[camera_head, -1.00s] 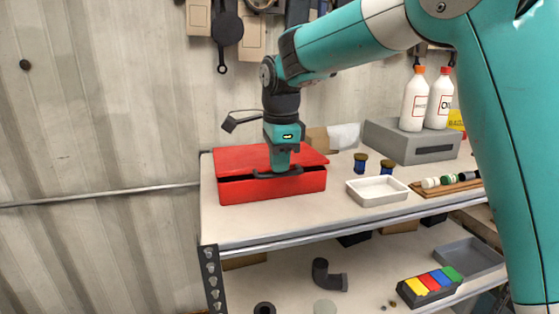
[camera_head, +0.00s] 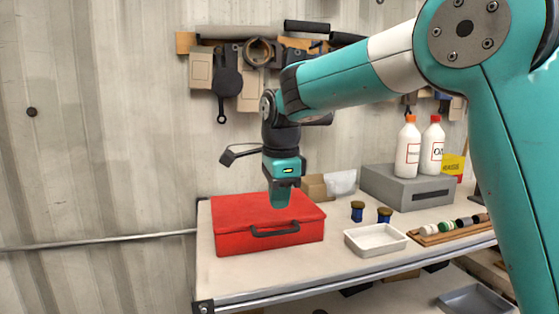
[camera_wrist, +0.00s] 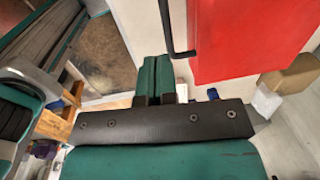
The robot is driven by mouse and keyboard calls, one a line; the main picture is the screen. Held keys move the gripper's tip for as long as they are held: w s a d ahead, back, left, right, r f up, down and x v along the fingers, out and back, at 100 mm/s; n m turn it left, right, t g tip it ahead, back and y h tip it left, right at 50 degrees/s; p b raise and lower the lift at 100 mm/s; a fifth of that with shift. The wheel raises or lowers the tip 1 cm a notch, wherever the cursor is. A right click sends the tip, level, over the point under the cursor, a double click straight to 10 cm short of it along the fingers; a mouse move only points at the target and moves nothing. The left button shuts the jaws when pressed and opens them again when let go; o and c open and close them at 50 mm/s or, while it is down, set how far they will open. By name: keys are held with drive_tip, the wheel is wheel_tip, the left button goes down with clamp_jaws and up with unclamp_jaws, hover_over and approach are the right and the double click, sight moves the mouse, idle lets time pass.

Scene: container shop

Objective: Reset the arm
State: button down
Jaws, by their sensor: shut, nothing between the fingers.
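A white tray (camera_head: 376,250), two small dark blue jars (camera_head: 357,213), a wooden rack (camera_head: 450,233) and a grey box (camera_head: 406,200) bearing two white bottles (camera_head: 408,150) stand to the right. A cardboard box (camera_head: 318,186) is behind. Tools hang on the wall above.

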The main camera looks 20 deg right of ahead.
wheel_tip(320, 180, up, 7)
drive_tip(key=s, duration=0.1)
drive_tip(key=s+a+f+n+y+b, duration=0.1)
drive_tip(key=s+a+f+n, duration=0.1)
drive_tip(key=s+f+n, duration=0.4)
drive_tip(key=s+a+f+n+y+b, duration=0.2)
drive_tip(key=s+f+n, duration=0.4)
drive_tip(key=s+n, duration=0.5)
drive_tip(key=s+a+f+n+g+y+b, duration=0.1)
drive_tip(key=s+a+f+n, duration=0.1)
drive_tip(key=s+f+n, duration=0.4)
drive_tip(key=s+n, duration=0.3)
drive_tip(key=s, duration=0.1)
drive_tip(key=shift+a+f, duration=0.2)
drive_tip(key=shift+a, duration=0.15)
